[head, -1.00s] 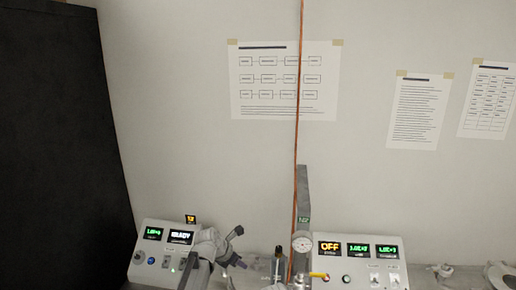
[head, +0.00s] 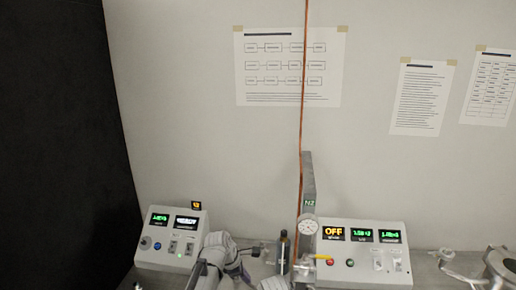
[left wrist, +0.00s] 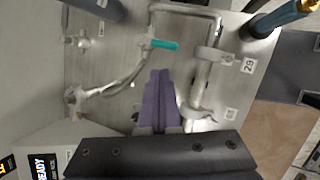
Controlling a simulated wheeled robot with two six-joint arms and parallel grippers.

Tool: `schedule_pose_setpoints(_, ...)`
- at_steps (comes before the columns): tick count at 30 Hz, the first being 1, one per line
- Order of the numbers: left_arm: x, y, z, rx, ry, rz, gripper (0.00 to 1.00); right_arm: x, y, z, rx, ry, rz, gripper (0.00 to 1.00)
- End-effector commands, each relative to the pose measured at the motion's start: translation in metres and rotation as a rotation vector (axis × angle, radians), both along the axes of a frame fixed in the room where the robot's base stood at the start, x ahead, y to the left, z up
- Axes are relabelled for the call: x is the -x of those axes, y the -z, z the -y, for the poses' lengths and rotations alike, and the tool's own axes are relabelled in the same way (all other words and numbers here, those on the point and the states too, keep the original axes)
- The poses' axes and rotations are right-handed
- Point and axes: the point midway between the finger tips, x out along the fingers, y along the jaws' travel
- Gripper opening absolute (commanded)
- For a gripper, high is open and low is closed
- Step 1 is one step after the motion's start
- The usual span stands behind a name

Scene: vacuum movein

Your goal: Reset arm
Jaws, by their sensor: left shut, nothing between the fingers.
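My left arm comes in low in the head view, in front of the left control box. My left gripper (head: 240,272) is partly cut off and small there. In the left wrist view, the purple fingers of the left gripper (left wrist: 160,78) are together, with nothing between them. They hang over a grey bench with metal pipework (left wrist: 125,80). A teal-handled valve (left wrist: 163,44) sits just beyond the fingertips; I cannot tell whether they touch anything. My right gripper is not in view.
The left control box (head: 172,240) and right control box (head: 362,255) stand against the wall. A gauge (head: 308,227) on a grey post and a copper line (head: 304,100) stand between them. A blue cylinder (left wrist: 284,20) is at upper right in the wrist view.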

Motion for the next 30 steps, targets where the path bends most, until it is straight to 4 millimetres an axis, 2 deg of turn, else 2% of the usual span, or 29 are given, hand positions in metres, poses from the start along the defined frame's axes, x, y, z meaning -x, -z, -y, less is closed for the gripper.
schedule_pose_setpoints(5,0.052,0.026,0.005,-0.167,0.385,0.037,0.00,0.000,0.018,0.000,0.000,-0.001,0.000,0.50)
schedule_pose_setpoints(9,0.100,0.047,0.005,-0.316,0.803,0.059,0.00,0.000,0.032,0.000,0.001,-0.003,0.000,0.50)
schedule_pose_setpoints(15,0.163,0.069,-0.004,-0.467,1.394,0.057,0.00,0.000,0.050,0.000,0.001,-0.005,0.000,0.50)
schedule_pose_setpoints(18,0.186,0.076,-0.010,-0.505,1.637,0.049,0.00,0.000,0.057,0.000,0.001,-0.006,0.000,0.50)
schedule_pose_setpoints(24,0.213,0.082,-0.018,-0.529,1.941,0.029,0.00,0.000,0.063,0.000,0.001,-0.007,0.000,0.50)
schedule_pose_setpoints(30,0.218,0.082,-0.021,-0.531,2.021,0.023,0.00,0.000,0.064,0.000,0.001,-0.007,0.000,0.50)
